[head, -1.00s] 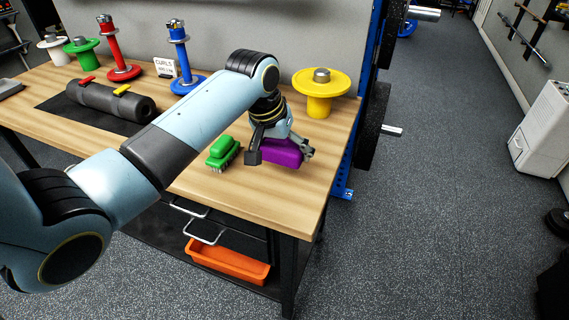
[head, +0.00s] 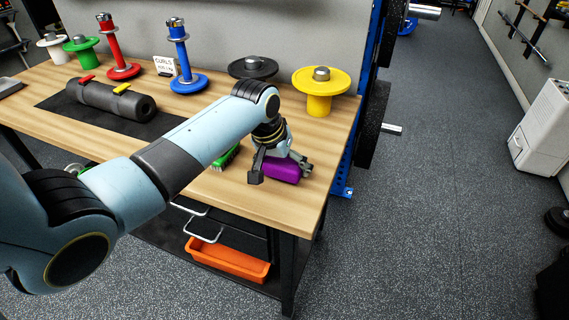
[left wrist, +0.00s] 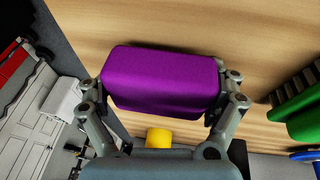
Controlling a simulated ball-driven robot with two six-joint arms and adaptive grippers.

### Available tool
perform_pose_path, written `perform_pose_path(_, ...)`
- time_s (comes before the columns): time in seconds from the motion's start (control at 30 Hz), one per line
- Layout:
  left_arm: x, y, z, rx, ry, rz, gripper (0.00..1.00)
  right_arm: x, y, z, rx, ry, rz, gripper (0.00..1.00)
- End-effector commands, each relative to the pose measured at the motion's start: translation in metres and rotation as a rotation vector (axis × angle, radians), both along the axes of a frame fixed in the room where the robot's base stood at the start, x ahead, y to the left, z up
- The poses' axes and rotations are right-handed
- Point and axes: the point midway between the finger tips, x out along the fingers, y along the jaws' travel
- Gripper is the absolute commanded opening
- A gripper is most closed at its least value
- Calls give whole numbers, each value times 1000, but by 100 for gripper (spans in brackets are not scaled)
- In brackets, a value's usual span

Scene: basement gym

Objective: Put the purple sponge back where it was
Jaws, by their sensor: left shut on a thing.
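The purple sponge (head: 282,169) is a rounded block at the right front part of the wooden bench (head: 240,208). My left gripper (head: 280,175) is over it, with a finger at each end. In the left wrist view the sponge (left wrist: 160,82) fills the space between the two fingers (left wrist: 163,105), and the gripper is shut on it. The wood shows close behind it; whether it touches the bench I cannot tell. My right gripper is not in view.
A green brush (head: 226,157) lies left of the sponge, partly behind my arm. A yellow spool (head: 320,92) and a black disc (head: 253,68) stand behind. A dark roller (head: 110,98) lies on a mat at left. An orange bin (head: 228,260) sits below the bench.

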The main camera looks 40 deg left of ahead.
Motion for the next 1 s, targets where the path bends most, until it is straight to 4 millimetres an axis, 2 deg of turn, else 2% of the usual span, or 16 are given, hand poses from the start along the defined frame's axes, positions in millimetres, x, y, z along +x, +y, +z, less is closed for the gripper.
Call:
perform_pose_path(0.1, 0, 0, -1, 0, -1, 0, 38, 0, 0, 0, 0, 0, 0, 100)
perform_pose_path(0.13, 0, 0, -1, 0, -1, 0, 91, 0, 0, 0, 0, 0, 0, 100)
perform_pose_path(0.2, 0, 0, -1, 0, -1, 0, 100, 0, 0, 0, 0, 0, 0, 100)
perform_pose_path(0.67, 0, 0, 1, 0, -1, 0, 100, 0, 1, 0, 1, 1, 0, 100)
perform_pose_path(0.83, -3, 1, 22, 1, -4, 0, 100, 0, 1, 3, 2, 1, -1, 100)
perform_pose_path(1.0, -16, 3, 61, 2, -5, 0, 100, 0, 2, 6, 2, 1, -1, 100)
